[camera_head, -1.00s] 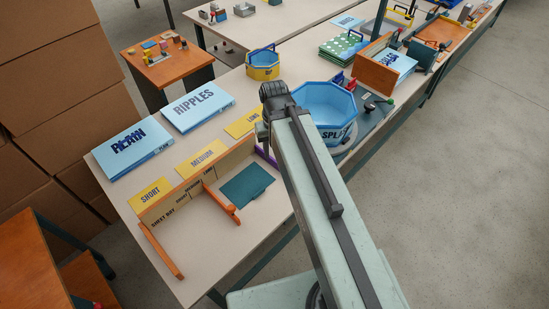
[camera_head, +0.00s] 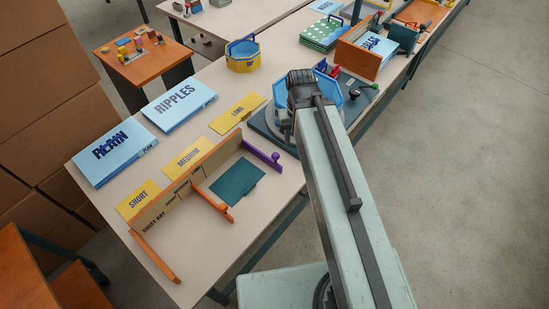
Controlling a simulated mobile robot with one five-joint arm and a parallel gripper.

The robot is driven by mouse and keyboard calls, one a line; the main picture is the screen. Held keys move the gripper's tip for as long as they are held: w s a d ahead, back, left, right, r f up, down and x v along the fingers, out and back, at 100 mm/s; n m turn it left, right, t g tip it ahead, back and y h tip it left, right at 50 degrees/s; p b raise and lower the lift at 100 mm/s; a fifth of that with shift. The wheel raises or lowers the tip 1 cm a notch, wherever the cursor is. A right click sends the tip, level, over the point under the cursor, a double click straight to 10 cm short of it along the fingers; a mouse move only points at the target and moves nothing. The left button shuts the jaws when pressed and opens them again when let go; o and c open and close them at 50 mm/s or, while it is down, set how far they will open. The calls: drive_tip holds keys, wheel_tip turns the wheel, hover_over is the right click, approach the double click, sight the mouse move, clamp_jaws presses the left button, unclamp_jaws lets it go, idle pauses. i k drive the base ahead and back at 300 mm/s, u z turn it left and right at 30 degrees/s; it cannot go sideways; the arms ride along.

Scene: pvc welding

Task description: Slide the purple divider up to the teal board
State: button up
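The purple divider (camera_head: 262,155) is a low rail with a round knob at its right end. It stands on the table at the right side of the sheet bay (camera_head: 182,192). The teal board (camera_head: 237,181) lies flat in the bay, left of and nearer than the purple divider, with a gap between them. An orange divider (camera_head: 212,201) stands along the board's left side. My arm shows from above, its far end right of the purple divider. My gripper is hidden beyond that end.
A blue tub (camera_head: 355,97) is partly behind my arm, on a dark base (camera_head: 262,124). Yellow cards line the bay's back, including LONG (camera_head: 238,113). Blue PLAIN (camera_head: 115,150) and RIPPLES (camera_head: 181,103) stacks lie behind. The table front right of the board is bare.

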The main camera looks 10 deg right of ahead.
sight(261, 152)
drive_tip(key=k, duration=1.15)
drive_tip(key=u, duration=0.75)
drive_tip(key=i, duration=1)
